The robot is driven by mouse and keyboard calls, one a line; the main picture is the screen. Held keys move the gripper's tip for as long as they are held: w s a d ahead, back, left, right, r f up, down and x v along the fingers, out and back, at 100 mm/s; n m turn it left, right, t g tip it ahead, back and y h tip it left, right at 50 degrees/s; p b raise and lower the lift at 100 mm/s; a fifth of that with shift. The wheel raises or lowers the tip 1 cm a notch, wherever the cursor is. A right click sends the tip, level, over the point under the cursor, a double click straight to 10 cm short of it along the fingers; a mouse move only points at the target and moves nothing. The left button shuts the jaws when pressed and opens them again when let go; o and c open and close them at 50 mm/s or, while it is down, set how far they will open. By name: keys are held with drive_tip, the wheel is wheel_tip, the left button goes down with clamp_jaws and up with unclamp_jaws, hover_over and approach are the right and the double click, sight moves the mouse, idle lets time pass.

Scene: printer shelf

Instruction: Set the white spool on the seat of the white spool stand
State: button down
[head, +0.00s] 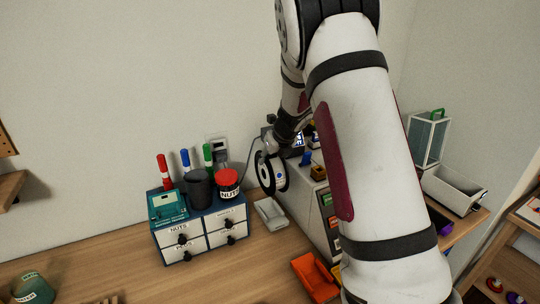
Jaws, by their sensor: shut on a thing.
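The white spool (279,176) is at the left side of the printer-like box, with its dark round face turned left. My gripper (274,148) is small, dark and partly hidden by my own arm. It is shut at the top of the spool, though its fingertips are hard to make out. A low, pale tray-like piece (272,214) lies on the table just below the spool in the picture. I cannot tell whether it is the white spool stand, or whether the spool touches anything beneath it.
An orange tray (315,279) lies in front. My arm hides much of the printer (317,216).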

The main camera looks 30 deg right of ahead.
sight(279, 174)
wheel_tip(279, 174, down, 6)
drive_tip(key=b, duration=0.3)
drive_tip(key=shift+w+f+b, duration=0.15)
drive_tip(key=shift+f+b, duration=0.05)
drive_tip(key=shift+b, duration=0.15)
wheel_tip(279, 174, down, 4)
drive_tip(key=b, duration=0.5)
drive_tip(key=shift+f, duration=0.15)
drive_tip(key=shift+f+b, duration=0.5)
drive_tip(key=shift+b, duration=0.5)
drive_tip(key=c, duration=0.8)
unclamp_jaws()
drive_tip(key=shift+s, duration=0.2)
drive_tip(key=v, duration=1.2)
